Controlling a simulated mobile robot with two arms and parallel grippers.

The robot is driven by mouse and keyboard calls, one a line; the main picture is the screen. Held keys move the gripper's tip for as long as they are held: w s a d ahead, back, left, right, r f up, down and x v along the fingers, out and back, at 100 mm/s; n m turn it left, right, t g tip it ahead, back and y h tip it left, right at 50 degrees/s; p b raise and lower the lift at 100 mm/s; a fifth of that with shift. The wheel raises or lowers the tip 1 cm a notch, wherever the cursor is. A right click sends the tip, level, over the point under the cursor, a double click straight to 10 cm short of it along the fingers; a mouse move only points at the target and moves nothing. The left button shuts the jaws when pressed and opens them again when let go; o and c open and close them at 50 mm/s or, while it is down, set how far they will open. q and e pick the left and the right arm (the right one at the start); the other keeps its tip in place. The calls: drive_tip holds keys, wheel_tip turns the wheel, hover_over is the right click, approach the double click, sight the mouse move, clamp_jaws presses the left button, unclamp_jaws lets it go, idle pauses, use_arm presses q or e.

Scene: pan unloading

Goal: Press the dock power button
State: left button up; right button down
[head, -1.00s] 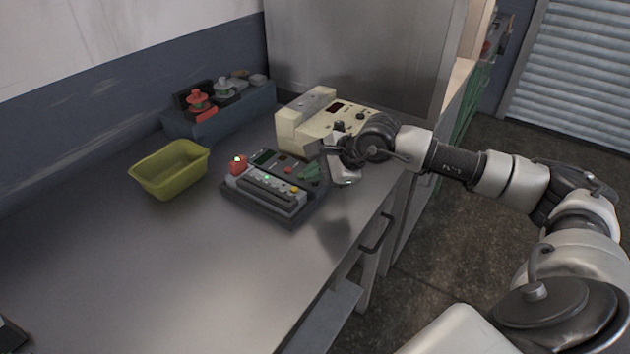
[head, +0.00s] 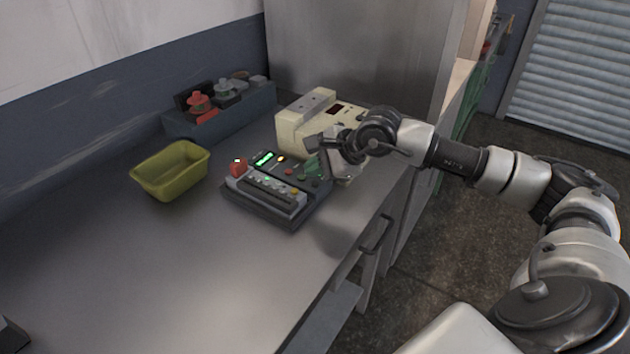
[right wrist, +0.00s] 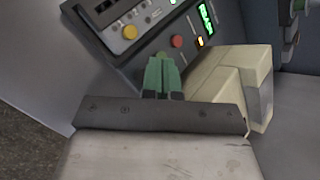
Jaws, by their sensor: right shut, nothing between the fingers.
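The dock (head: 262,210) is a dark console on the steel bench, with a row of slots, a red block (head: 238,166) at its left, several small buttons and a green-lit display (head: 264,158). The display also shows in the right wrist view (right wrist: 206,17). A red button (right wrist: 177,41) and a yellow button (right wrist: 130,32) show there too; I cannot tell which one is the power button. My right gripper (head: 312,164) is shut and empty, its green fingertips (right wrist: 163,70) together over the dock's right part. Whether they touch it is unclear. My left gripper is not in view.
A cream machine (head: 300,128) stands close behind the dock, near my right gripper. A yellow-green bin (head: 165,190) stands to the left. A blue-grey rack (head: 245,108) with red and grey parts is at the wall.

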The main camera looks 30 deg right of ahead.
sight(316, 185)
wheel_tip(316, 185, up, 6)
drive_tip(key=shift+f+p, duration=0.1)
drive_tip(key=shift+p, duration=1.1)
